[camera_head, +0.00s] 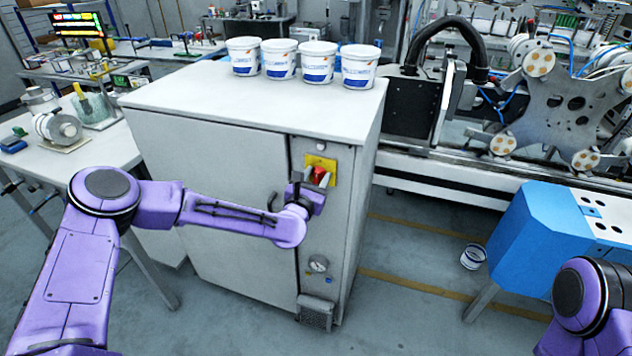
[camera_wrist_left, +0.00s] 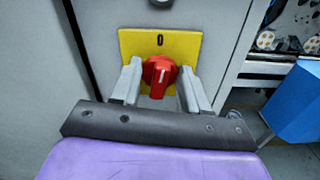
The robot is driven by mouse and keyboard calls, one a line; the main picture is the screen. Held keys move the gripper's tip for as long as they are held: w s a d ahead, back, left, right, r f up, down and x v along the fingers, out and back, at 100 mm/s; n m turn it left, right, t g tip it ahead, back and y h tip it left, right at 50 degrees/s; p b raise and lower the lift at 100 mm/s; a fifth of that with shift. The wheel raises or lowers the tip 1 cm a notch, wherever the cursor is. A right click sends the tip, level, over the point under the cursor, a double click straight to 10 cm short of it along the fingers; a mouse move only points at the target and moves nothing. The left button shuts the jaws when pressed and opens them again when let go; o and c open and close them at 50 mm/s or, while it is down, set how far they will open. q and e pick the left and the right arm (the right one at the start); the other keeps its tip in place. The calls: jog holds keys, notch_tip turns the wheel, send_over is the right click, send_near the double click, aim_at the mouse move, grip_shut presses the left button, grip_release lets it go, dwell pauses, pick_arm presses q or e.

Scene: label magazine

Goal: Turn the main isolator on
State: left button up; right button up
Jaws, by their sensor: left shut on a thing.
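The main isolator is a red rotary knob (camera_head: 319,173) on a yellow plate (camera_head: 329,163) at the upper right of the grey cabinet's front. In the left wrist view the red knob (camera_wrist_left: 158,74) sits between the fingers, and the yellow plate (camera_wrist_left: 188,45) shows a "0" above it. The knob's pale pointer mark is close to upright, towards the "0". My left gripper (camera_wrist_left: 159,79) is shut on the knob, one grey finger on each side. My right gripper is out of view; only part of that arm shows at the lower right.
The grey cabinet (camera_head: 215,165) carries several white and blue tubs (camera_head: 318,62) on its top.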

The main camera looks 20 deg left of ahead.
pick_arm(q)
jog(key=m+b, duration=0.2)
jog(key=m, duration=0.1)
jog(key=shift+d+f+m+b, duration=0.1)
jog(key=shift+f+m+b, duration=0.1)
jog(key=shift+m+b, duration=0.15)
jog(key=m+b, duration=0.2)
jog(key=m, duration=0.2)
jog(key=shift+m+b, duration=0.25)
jog(key=shift+b, duration=0.1)
jog(key=m+b, duration=0.1)
jog(key=m, duration=0.3)
jog(key=shift+d+b, duration=0.1)
jog(key=shift+b, duration=0.2)
jog(key=shift+m+b, duration=0.4)
jog(key=shift+m, duration=1.7)
jog(key=o, duration=1)
